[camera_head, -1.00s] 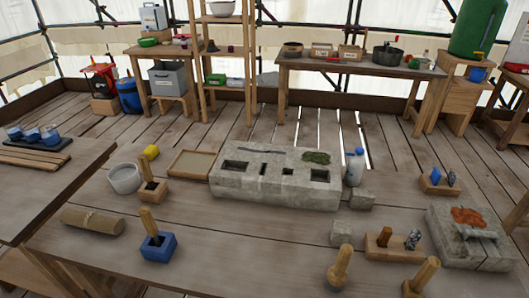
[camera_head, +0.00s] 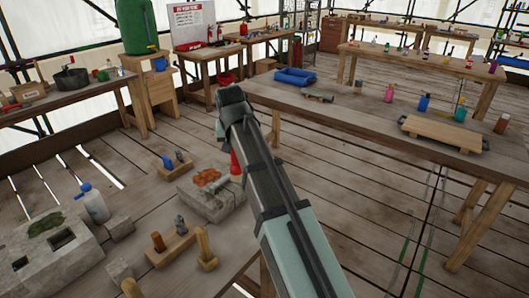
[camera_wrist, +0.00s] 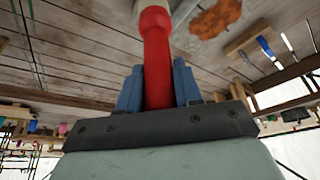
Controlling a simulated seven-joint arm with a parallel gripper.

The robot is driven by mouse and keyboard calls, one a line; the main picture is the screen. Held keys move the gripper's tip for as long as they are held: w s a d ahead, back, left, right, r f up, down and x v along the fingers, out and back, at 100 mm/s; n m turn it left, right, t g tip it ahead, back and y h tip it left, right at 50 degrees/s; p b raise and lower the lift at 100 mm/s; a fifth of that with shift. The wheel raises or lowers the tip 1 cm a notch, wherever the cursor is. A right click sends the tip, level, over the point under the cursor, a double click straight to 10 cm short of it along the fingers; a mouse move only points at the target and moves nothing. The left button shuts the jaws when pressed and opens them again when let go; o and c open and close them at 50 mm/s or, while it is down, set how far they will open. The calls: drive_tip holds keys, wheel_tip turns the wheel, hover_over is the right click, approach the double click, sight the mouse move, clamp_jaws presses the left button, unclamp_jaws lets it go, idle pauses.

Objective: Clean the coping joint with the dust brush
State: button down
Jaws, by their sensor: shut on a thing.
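My gripper (camera_wrist: 157,88) is shut on the red handle (camera_wrist: 156,55) of a tool, which stands between the two blue fingers in the wrist view. Its pale end runs out of the top of that view, so I cannot see whether it has bristles. In the head view the red handle (camera_head: 236,162) shows below my wrist, over the right side of a grey stone block (camera_head: 222,208). An orange patch (camera_head: 207,177) and a grey bar lie on this block. My arm hides part of its right side. I cannot tell whether the tool touches the stone.
A wooden holder (camera_head: 170,248) with upright handles stands in front of the block. Another holder (camera_head: 177,163) stands behind it. A larger slotted stone block (camera_head: 50,262) and a white bottle (camera_head: 93,203) are at left. A long table (camera_head: 390,120) stands behind at right.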

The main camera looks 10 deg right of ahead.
drive_tip(key=s+a+r+n+y, duration=0.1)
drive_tip(key=a+n, duration=0.1)
drive_tip(key=a, duration=1.1)
drive_tip(key=s+a+r+n, duration=0.1)
drive_tip(key=a+r+n, duration=0.1)
drive_tip(key=a, duration=1.2)
drive_tip(key=s+a+r+n+y, duration=0.1)
drive_tip(key=s+a+n, duration=0.1)
drive_tip(key=a, duration=1.1)
drive_tip(key=s+a+r+n+g+y, duration=0.1)
drive_tip(key=s+a+n, duration=0.1)
drive_tip(key=s+a, duration=0.7)
drive_tip(key=s+a+n, duration=0.1)
drive_tip(key=s+a, duration=0.5)
drive_tip(key=a, duration=0.6)
drive_tip(key=s+a+r+n+g+y, duration=0.1)
drive_tip(key=s+a+n, duration=0.1)
drive_tip(key=s+a, duration=0.7)
drive_tip(key=x, duration=0.6)
drive_tip(key=shift+w, duration=0.35)
drive_tip(key=shift+f, duration=0.9)
drive_tip(key=shift+s, duration=0.15)
drive_tip(key=shift+s+a, duration=0.95)
drive_tip(key=shift+a, duration=0.05)
